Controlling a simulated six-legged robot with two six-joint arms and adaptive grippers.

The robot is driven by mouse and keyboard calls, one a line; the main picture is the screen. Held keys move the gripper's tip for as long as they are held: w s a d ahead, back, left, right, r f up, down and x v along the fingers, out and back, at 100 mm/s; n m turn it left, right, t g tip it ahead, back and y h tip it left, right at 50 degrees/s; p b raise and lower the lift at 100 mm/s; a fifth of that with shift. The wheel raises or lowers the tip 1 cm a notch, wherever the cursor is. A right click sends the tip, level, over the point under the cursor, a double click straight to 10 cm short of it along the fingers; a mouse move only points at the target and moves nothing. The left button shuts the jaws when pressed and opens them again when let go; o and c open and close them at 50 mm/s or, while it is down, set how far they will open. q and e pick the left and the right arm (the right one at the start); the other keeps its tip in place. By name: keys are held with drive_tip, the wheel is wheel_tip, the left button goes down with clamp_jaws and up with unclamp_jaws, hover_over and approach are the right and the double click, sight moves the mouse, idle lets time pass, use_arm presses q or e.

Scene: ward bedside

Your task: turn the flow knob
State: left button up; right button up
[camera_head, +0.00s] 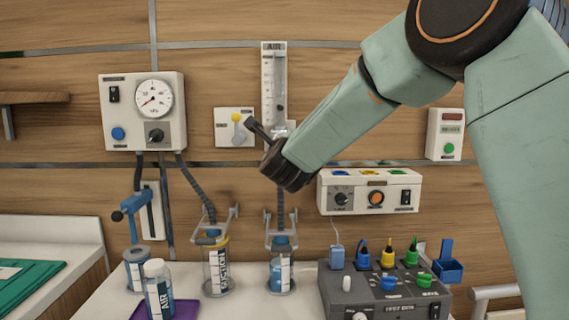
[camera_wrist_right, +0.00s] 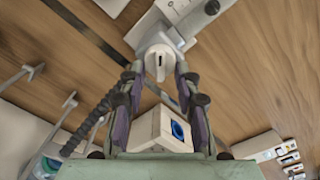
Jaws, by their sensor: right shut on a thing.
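The air flowmeter (camera_head: 273,85) is a tall white panel with a clear scale tube, fixed to the wooden wall at the upper middle of the head view. My right gripper (camera_head: 268,134) is at its lower end, and my arm and wrist cover most of that spot. In the right wrist view, the round white flow knob (camera_wrist_right: 158,62), with a dark mark on its face, sits between the fingertips of my right gripper (camera_wrist_right: 159,78). The fingers are shut on it from both sides. My left gripper is not in view.
A gauge box (camera_head: 142,112) hangs on the left, and a small plate with a yellow-topped lever (camera_head: 236,127) is just left of my gripper. A control box (camera_head: 370,191) is close at the right. Below stand jars (camera_head: 216,266) and a grey console (camera_head: 385,298).

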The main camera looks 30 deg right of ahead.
drive_tip(key=shift+w+a+r+m+b, duration=0.1)
drive_tip(key=shift+m+b, duration=1.75)
drive_tip(key=shift+b, duration=0.55)
drive_tip(key=shift+w+a+r+m+b, duration=0.1)
drive_tip(key=shift+m+b, duration=1.8)
drive_tip(key=shift+b, duration=0.55)
drive_tip(key=shift+a+r+m+b, duration=0.1)
drive_tip(key=shift+m+b, duration=1.75)
drive_tip(key=shift+b, duration=0.55)
drive_tip(key=o, duration=1.2)
drive_tip(key=shift+w+f, duration=0.1)
drive_tip(key=shift+f, duration=0.2)
drive_tip(key=shift+c, duration=0.2)
wheel_tip(320, 180, up, 10)
drive_tip(key=shift+r, duration=0.1)
